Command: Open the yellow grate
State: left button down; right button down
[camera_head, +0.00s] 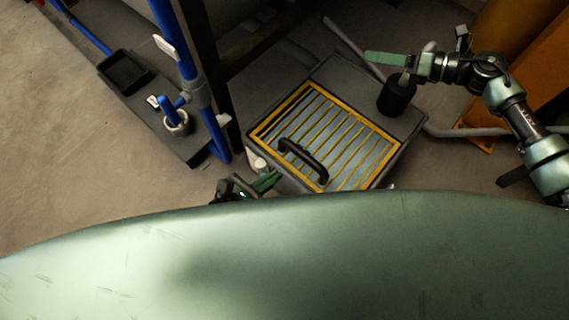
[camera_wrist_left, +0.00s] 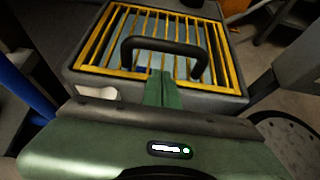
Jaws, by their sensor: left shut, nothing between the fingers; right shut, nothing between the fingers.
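The yellow grate (camera_head: 347,124) lies flat and closed on a dark grey tank (camera_head: 408,117), with a bluish surface showing between its bars. A black arched handle (camera_head: 303,157) stands on its near left side. The grate (camera_wrist_left: 92,40) and handle (camera_wrist_left: 165,46) also show in the left wrist view. My left gripper (camera_head: 268,181) is shut and empty, just off the tank's near left corner. In the left wrist view its green fingers (camera_wrist_left: 160,88) point at the handle; I cannot tell whether they touch it. My right gripper (camera_head: 384,58) is shut and empty beyond the tank's far right side.
A black cylinder (camera_head: 396,95) stands on the tank's far right corner. Blue pipes (camera_head: 184,60) and a dark upright post (camera_head: 212,75) rise on the left. A dark tray (camera_head: 124,71) lies on a grey base there. An orange structure (camera_head: 530,75) is at the right. Floor at far left is clear.

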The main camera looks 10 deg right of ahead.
aim_at(293, 170)
pick_arm(q)
jog(key=x, duration=0.9)
jog(key=shift+w+d, duration=0.15)
jog(key=shift+w, duration=0.05)
jog(key=shift+w+d+r, duration=0.1)
jog(key=shift+w+r, duration=0.05)
jog(key=shift+r, duration=0.65)
pick_arm(e)
jog(key=c, duration=1.3)
grip_release()
jog(key=shift+o, duration=0.2)
